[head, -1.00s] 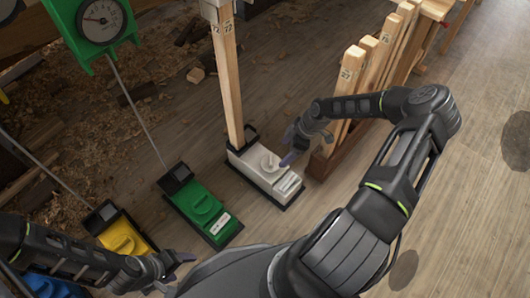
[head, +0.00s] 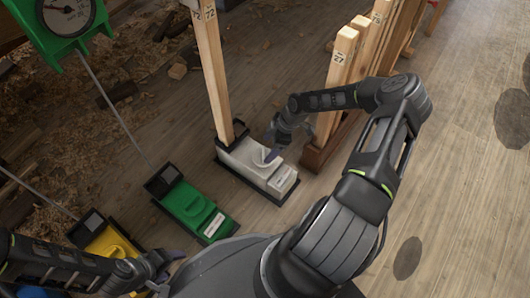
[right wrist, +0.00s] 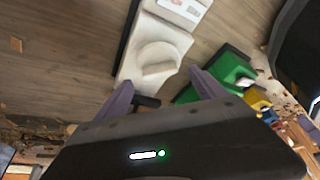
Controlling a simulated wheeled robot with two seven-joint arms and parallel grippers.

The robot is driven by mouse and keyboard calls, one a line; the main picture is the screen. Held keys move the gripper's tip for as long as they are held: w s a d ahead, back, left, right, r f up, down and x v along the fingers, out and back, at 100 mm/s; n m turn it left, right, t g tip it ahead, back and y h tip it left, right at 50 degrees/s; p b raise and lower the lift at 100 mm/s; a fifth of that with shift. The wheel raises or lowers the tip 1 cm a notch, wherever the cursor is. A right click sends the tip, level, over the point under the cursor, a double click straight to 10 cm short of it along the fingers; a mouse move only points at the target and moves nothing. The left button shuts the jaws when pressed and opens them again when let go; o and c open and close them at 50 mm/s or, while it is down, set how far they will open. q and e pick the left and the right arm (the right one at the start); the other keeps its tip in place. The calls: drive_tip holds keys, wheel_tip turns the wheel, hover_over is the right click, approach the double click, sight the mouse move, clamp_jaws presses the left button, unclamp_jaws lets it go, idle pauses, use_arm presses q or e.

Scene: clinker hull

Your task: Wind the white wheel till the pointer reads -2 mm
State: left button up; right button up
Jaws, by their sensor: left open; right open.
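The white wheel (head: 261,158) sits on top of a white block (head: 240,153) at the foot of a wooden post. In the right wrist view the round wheel (right wrist: 157,57) with its raised grip bar lies just beyond the fingertips. My right gripper (head: 274,153) is open, and in the head view it overlaps the wheel's right side. In the right wrist view its two purple fingers (right wrist: 162,90) stand apart with nothing between them; I cannot tell whether they touch the wheel. My left gripper (head: 168,268) is open at the lower left, away from the wheel. No pointer for the white block is in view.
A green block (head: 190,207) and a yellow block (head: 105,238) stand left of the white one. A green-framed dial (head: 68,14) is at the top left; its reading is too small to tell. The wooden post (head: 211,70) and a rack of timbers (head: 337,62) flank my right gripper.

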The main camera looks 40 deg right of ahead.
sight(264, 153)
drive_tip(key=shift+b+x, duration=0.5)
drive_tip(key=shift+x, duration=1.45)
drive_tip(key=shift+d, duration=0.1)
drive_tip(key=c, duration=1.4)
